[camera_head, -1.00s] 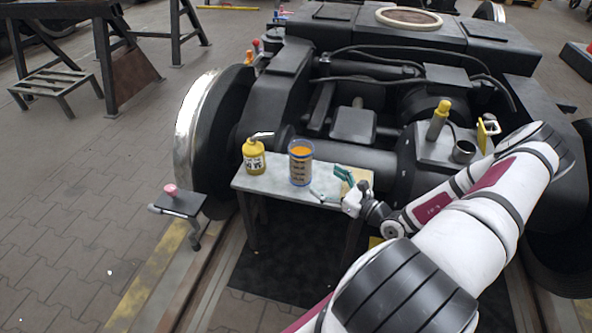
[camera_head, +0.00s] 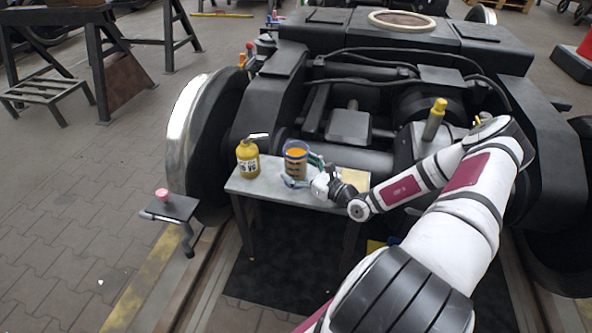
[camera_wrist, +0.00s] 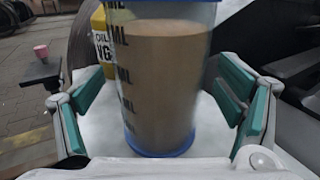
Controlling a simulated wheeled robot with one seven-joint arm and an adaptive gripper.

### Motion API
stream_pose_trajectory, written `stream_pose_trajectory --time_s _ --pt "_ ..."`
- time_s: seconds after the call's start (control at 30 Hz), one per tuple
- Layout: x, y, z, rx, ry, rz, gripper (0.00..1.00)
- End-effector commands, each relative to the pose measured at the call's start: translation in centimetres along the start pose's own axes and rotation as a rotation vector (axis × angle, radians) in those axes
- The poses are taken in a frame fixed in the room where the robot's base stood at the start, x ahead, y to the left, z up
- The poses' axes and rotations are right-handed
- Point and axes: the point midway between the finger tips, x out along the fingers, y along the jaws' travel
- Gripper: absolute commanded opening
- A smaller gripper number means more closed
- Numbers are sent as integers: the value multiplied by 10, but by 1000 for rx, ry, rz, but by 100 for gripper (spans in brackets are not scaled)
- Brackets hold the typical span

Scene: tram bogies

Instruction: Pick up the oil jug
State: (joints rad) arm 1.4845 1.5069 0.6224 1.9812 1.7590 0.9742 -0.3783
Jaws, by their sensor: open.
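The clear graduated jug (camera_head: 296,158), with brown oil inside and a blue base, stands upright on the small grey table (camera_head: 245,187). In the wrist view the jug (camera_wrist: 165,85) fills the middle, its top cut off by the frame. My gripper (camera_wrist: 165,95) is open, its green-padded fingers on either side of the jug. The fingers look unclosed on it; contact with either pad cannot be told. In the head view my gripper (camera_head: 303,171) is at the jug's lower right side. A yellow oil bottle (camera_head: 247,160) stands left of the jug.
The yellow bottle (camera_wrist: 101,45) shows close behind the left finger in the wrist view. The dark bogie frame (camera_head: 350,125) and wheel (camera_head: 205,135) stand behind the table. A small stand with a pink object (camera_head: 161,195) is at left.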

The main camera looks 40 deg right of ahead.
Motion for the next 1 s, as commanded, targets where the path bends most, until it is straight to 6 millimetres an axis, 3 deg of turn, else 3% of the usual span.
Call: stream_pose_trajectory --time_s 0.1,0.33,1.0 --pt "0 0 0 0 0 0 84" --pt "0 0 0 0 0 0 32" --pt "0 0 10 -1 -1 0 30"
